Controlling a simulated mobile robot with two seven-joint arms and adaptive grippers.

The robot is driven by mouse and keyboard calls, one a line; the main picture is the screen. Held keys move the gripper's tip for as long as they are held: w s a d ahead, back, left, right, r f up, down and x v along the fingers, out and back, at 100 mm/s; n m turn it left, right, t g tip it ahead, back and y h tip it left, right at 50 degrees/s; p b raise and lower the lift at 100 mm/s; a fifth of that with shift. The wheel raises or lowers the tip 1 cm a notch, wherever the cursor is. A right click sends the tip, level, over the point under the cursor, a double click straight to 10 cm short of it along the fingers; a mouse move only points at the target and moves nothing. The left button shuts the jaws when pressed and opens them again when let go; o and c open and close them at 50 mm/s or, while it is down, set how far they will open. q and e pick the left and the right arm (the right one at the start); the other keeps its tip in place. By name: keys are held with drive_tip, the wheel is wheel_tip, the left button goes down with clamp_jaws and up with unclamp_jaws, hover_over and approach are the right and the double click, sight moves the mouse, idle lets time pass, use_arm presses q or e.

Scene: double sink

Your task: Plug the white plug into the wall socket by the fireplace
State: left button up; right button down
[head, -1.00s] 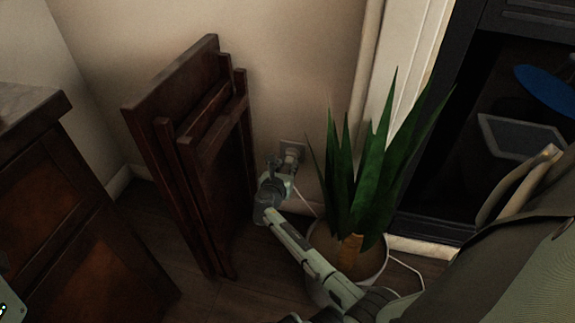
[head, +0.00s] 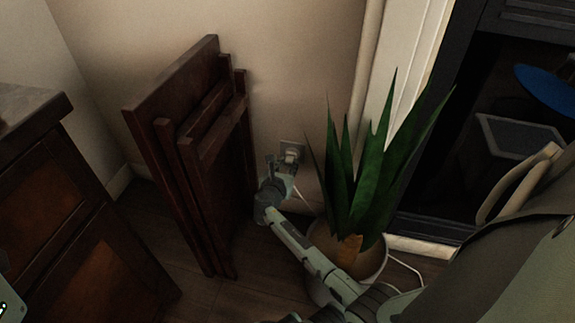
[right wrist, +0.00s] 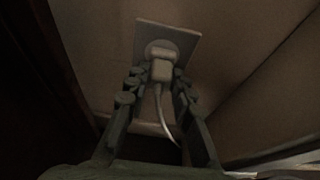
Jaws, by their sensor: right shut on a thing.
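The white plug (right wrist: 160,70) sits at the face of the wall socket (right wrist: 176,38), with its body facing me and its cord (right wrist: 165,115) hanging down. I cannot tell how deep its pins are in. My right gripper (right wrist: 157,76) is shut on the plug, a finger on each side. In the head view the right gripper (head: 283,167) is low at the wall, just below the plug (head: 292,154) and the socket plate (head: 297,144). The fireplace (head: 475,95) is at the right.
A potted plant (head: 347,200) with tall leaves stands close right of my right forearm. A folded dark wood piece (head: 190,150) leans on the wall at the left. A wooden cabinet (head: 80,220) stands further left.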

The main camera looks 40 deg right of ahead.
drive_tip(key=shift+w+d, duration=0.35)
drive_tip(key=shift+d, duration=0.05)
drive_tip(key=c, duration=1.2)
unclamp_jaws()
drive_tip(key=v, duration=1.2)
